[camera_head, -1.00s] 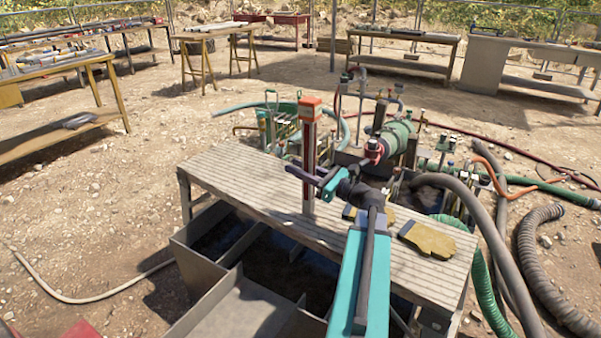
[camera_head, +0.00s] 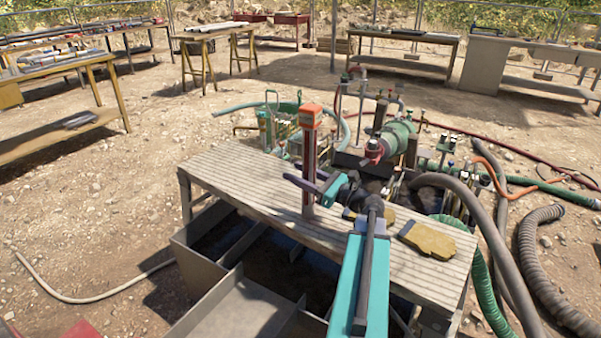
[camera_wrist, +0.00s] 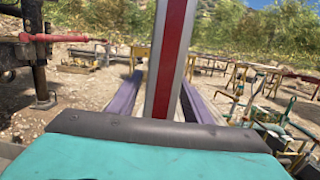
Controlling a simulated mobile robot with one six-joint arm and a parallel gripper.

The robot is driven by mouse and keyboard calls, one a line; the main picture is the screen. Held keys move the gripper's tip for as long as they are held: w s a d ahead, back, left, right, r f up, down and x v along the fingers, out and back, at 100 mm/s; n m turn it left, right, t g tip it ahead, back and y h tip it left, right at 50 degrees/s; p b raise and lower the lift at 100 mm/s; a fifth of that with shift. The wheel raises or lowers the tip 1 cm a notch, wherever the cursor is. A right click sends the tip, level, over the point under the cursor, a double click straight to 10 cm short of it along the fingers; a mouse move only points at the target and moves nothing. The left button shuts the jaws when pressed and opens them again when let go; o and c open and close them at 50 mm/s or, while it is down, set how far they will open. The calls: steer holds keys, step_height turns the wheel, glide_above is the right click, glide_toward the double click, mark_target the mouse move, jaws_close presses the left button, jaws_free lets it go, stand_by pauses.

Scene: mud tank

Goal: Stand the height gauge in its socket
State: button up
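The height gauge (camera_head: 309,160) is a tall red and pale post with an orange cap. It stands upright over the slatted bench top, and its lower end shows just below my gripper. Whether that end touches the bench is hard to tell. My gripper (camera_head: 307,187) has its purple fingers around the post's lower half and is shut on it. In the wrist view the post (camera_wrist: 168,60) rises between the two fingers (camera_wrist: 160,105), its lower part hidden by my gripper's body. I cannot make out the socket in either view.
The slatted bench (camera_head: 235,175) has clear room left of the gauge. A tan glove (camera_head: 427,240) lies at its right, with another partly behind my arm. Pumps, valves and hoses (camera_head: 395,140) crowd behind and right. Open tank compartments (camera_head: 235,300) lie in front.

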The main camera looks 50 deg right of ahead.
steer(key=shift+f+b, duration=0.15)
steer(key=shift+b, duration=0.5)
steer(key=p+v, duration=0.2)
steer(key=v, duration=1.1)
steer(key=shift+s+d+r, duration=0.25)
steer(key=shift+s, duration=0.1)
steer(key=shift+s, duration=0.1)
